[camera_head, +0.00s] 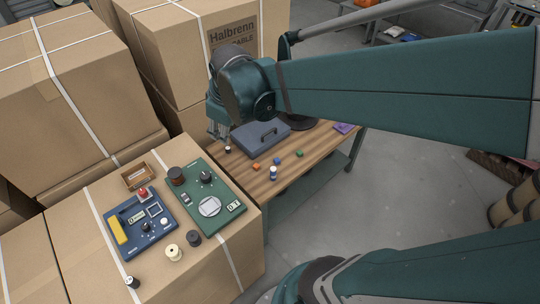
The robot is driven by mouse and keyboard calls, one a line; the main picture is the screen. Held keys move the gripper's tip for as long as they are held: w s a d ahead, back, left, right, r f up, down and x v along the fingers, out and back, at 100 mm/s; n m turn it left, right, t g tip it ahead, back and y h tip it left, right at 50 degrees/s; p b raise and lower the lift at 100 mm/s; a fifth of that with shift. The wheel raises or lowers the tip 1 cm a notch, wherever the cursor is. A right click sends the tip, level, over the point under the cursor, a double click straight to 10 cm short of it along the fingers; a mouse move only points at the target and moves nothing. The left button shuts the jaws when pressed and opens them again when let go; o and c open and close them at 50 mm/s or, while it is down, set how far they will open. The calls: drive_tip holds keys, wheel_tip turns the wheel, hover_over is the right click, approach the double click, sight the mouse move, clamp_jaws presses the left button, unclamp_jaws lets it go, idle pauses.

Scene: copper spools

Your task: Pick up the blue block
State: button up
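A small blue block (277,161) sits on the wooden table (318,151), between an orange block and a green block. My gripper (217,133) hangs at the table's left end, above and to the left of the blue block and well apart from it. The gripper is small and partly hidden by my arm's wrist, so I cannot tell whether its fingers are open or shut.
An orange block (256,166), a green block (300,153) and a blue-and-white piece (273,174) stand near the blue block. A grey-blue case with a handle (250,140) lies behind. Large cardboard boxes (75,75) rise at left; a blue panel (140,224) and green panel (207,198) lie in front.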

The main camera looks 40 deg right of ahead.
drive_tip(key=w+d+f+n+g+b, duration=0.1)
drive_tip(key=w+d+f+n+g, duration=0.15)
drive_tip(key=w+d+f, duration=0.45)
drive_tip(key=n+g+y+b, duration=0.1)
drive_tip(key=n+g+b, duration=0.15)
drive_tip(key=n, duration=0.55)
approach(279, 159)
drive_tip(key=shift+w+f, duration=0.2)
drive_tip(key=shift+s+f, duration=0.1)
drive_tip(key=shift+f, duration=0.1)
drive_tip(key=shift+f+b, duration=0.55)
drive_tip(key=shift+f, duration=0.75)
drive_tip(key=shift+s+f+b, duration=0.1)
drive_tip(key=shift+f+b, duration=0.85)
drive_tip(key=shift+f, duration=1.65)
